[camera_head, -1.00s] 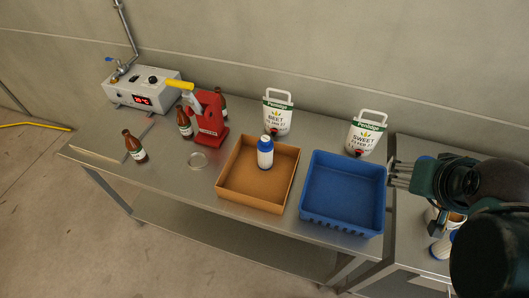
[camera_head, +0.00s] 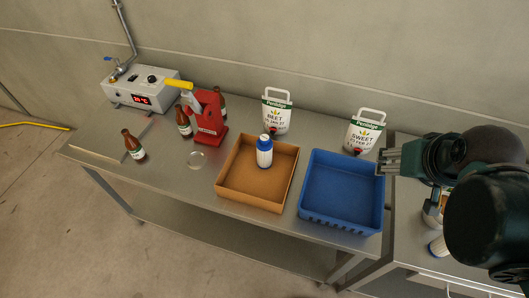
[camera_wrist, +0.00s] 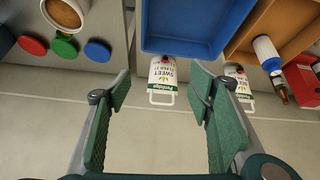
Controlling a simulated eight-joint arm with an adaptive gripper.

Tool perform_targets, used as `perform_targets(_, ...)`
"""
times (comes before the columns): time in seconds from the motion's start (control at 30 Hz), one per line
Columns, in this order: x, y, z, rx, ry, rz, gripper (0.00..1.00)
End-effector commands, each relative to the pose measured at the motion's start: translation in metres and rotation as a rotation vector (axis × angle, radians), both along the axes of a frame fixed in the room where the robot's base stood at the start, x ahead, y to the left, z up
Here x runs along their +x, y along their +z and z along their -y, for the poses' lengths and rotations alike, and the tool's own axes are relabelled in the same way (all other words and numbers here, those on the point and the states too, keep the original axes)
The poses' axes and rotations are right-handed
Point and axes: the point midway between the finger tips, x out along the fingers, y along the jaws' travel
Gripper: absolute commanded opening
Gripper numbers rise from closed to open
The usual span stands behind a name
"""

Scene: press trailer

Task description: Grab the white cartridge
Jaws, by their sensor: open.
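A white cartridge-like bottle with a blue cap (camera_head: 265,152) stands upright in the shallow orange-brown tray (camera_head: 228,190). It also shows at the upper right of the wrist view (camera_wrist: 268,54). My gripper (camera_head: 384,162) is open and empty by the right side of the blue crate, well to the right of the bottle in the tray. In the wrist view both green-padded fingers of my gripper (camera_wrist: 160,92) are apart, with nothing between them.
The blue crate (camera_head: 340,229) stands empty between my gripper and the tray. A red press (camera_head: 209,118), brown bottles (camera_head: 133,146) and a grey heater box (camera_head: 140,88) are left. Coloured caps (camera_wrist: 64,47) lie on the side table.

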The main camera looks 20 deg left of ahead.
Motion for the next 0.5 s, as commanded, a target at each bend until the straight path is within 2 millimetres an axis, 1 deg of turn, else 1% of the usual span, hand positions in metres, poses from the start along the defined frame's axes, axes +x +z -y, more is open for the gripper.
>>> perform_targets(0.13,0.016,0.003,-0.017,-0.023,0.068,-0.030,0.52)
perform_targets(0.5,0.050,-0.001,-0.061,-0.079,0.237,-0.104,0.52)
